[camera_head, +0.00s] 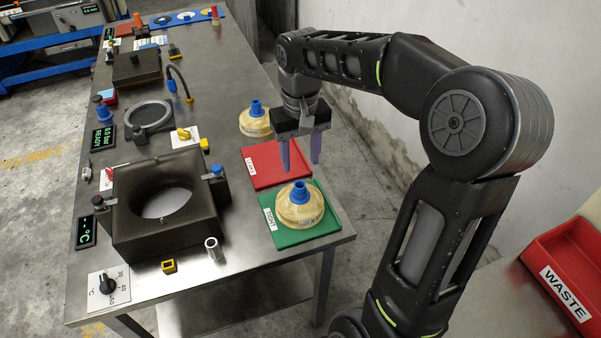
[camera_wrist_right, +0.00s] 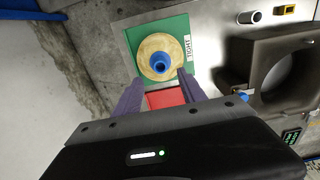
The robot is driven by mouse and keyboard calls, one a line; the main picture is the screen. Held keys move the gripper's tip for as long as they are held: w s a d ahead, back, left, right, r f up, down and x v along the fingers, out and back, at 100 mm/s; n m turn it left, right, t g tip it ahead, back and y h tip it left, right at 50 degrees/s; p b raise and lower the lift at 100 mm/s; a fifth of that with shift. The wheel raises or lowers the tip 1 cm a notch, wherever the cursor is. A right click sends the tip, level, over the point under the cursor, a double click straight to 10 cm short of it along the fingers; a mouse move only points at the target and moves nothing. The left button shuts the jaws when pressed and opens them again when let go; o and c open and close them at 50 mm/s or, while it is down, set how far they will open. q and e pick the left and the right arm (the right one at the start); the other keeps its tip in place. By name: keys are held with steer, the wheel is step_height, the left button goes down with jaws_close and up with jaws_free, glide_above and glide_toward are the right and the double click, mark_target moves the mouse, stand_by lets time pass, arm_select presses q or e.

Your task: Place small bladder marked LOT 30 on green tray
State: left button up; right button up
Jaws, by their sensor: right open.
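A cream bladder (camera_head: 300,208) with a blue neck sits upright on the green tray (camera_head: 282,238) at the table's right front corner; its side lettering is too small to read for certain. The right wrist view also shows this bladder (camera_wrist_right: 152,58) on the green tray (camera_wrist_right: 187,80). A second cream bladder (camera_head: 255,122) with a blue neck stands on the table behind the red tray (camera_head: 262,172). My right gripper (camera_head: 301,168) is open and empty, above the red tray and just behind the bladder on the green tray. My left gripper is not in view.
A dark mould block (camera_head: 125,215) with a round opening stands left of the trays. A small metal cylinder (camera_head: 214,248) and a yellow block (camera_head: 168,266) are near the front. A red waste bin (camera_head: 575,265) is at the far right. The red tray looks empty.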

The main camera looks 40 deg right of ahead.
steer(key=shift+r, duration=0.75)
stand_by(0.4)
